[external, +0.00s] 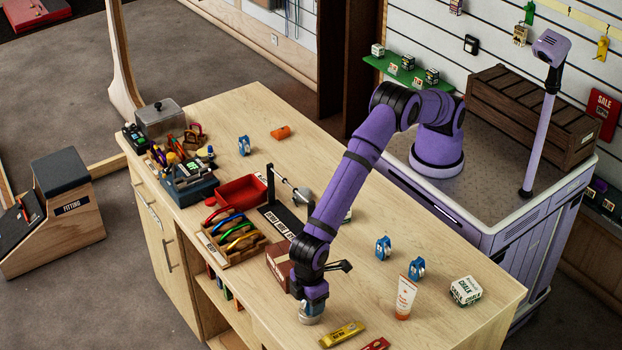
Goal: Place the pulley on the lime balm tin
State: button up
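My gripper (311,304) points down low over the front of the wooden counter. A blue piece that looks like a pulley (314,309) shows at its fingertips, mostly covered by the gripper. A pale, round, flat thing (309,320) lies directly under it; it may be a tin, but its label and any lime colour do not show. I cannot tell whether the fingers are closed or whether the blue piece touches the round thing. Other blue pulleys stand on the counter, two at the right (383,247) (416,269) and one at the back left (244,145).
A brown box (279,262) stands close left of my gripper. An orange-and-white tube (405,297), a chalk box (466,291) and a yellow packet (342,334) are to the right. A carabiner tray (217,255), red bin (241,206) and black stand (271,187) fill the left.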

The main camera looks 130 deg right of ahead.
notch_tip(320, 180, up, 12)
jog(key=shift+r, duration=0.15)
dwell(0.6)
jog(key=s+d+r+t, duration=0.1)
jog(key=s+d+r, duration=0.85)
jog(key=r, duration=0.25)
jog(key=s+d+r+t, duration=0.1)
jog(key=s+d+r, duration=0.7)
jog(key=s+r, duration=0.3)
jog(key=s+d+r+t, duration=0.1)
jog(key=s+d, duration=0.2)
jog(key=s, duration=0.5)
jog(key=s+d+r+t, duration=0.1)
jog(key=s+d+r, duration=0.1)
jog(key=s, duration=0.5)
jog(key=s+d+f, duration=0.2)
jog(key=s+f, duration=0.1)
jog(key=s, duration=0.5)
jog(key=s+d+f+t, duration=0.1)
jog(key=s+d+f, duration=0.1)
jog(key=s, duration=0.6)
jog(key=shift+s+f, duration=0.3)
jog(key=shift+f, duration=0.1)
